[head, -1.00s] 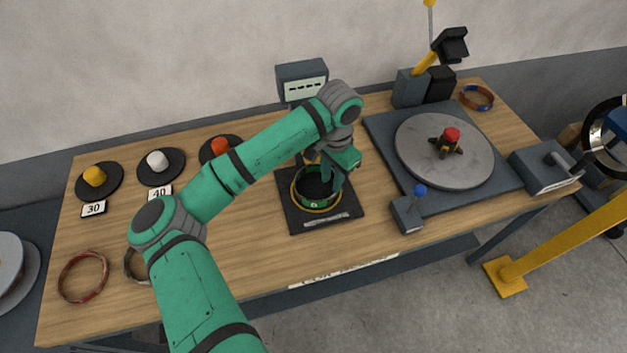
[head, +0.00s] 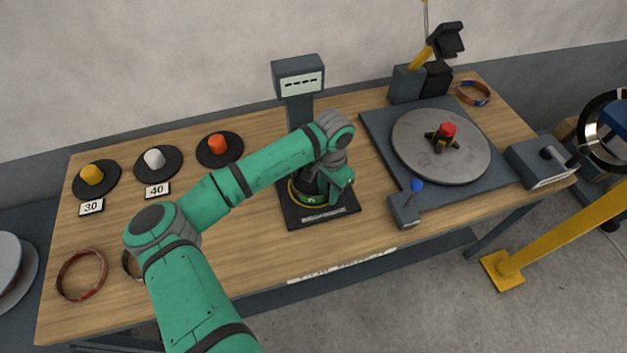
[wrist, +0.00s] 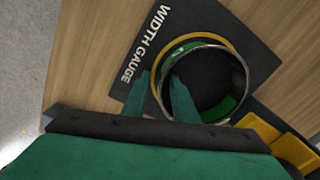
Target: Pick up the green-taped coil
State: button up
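The gauge's display post (head: 299,82) stands behind the coil. A lever box (head: 405,211) and a turntable (head: 463,165) are to the right. Dark discs with yellow, white and red pegs (head: 217,143) stand at left. A red-taped ring (head: 82,275) lies front left.

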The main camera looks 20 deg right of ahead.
grip_shut()
dwell(1.3)
